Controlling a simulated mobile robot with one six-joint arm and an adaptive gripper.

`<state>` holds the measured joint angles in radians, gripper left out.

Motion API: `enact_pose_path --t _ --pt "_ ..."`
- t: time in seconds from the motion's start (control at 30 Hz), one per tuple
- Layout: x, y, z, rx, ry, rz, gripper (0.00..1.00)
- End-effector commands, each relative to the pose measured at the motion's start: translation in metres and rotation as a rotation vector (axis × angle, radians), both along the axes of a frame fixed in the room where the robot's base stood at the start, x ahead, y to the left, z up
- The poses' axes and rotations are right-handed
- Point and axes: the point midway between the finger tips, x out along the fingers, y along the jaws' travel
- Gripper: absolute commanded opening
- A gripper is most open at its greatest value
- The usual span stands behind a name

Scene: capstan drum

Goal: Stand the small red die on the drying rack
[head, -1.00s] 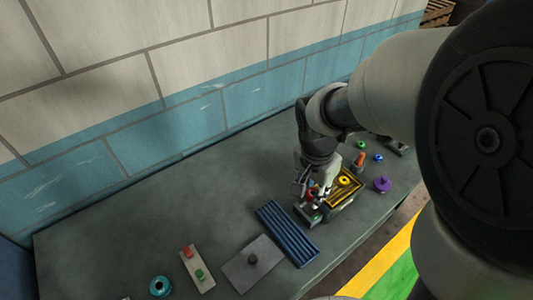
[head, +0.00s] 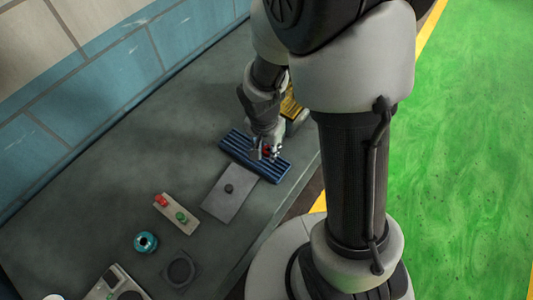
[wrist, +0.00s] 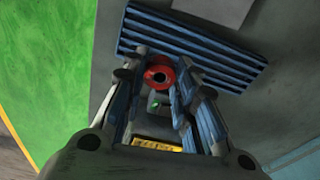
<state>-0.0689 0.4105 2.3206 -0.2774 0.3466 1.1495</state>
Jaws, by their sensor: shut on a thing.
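The small red die (wrist: 159,76) is round with a dark centre hole. It sits between the fingertips of my gripper (wrist: 155,82), which is shut on it. The blue ridged drying rack (wrist: 190,45) lies on the bench just beyond the die in the wrist view. In the head view my gripper (head: 265,150) is over the right part of the rack (head: 236,144), with a bit of red (head: 268,150) showing at its fingers. I cannot tell whether the die touches the rack.
A grey plate with a dark knob (head: 215,200) lies beside the rack. A yellow tray (head: 290,106) is behind my arm. The bench left of the rack is clear.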

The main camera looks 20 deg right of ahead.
Motion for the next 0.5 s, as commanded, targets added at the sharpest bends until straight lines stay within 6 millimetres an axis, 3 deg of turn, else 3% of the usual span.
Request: enact_pose_path --t 0.17,0.4,0.5 --pt "0.0 0.0 -0.012 0.0 0.0 -0.001 0.0" --pt "0.0 0.0 -0.047 0.0 0.0 0.0 0.0" --pt "0.0 0.0 -0.049 0.001 -0.001 -0.001 0.0"
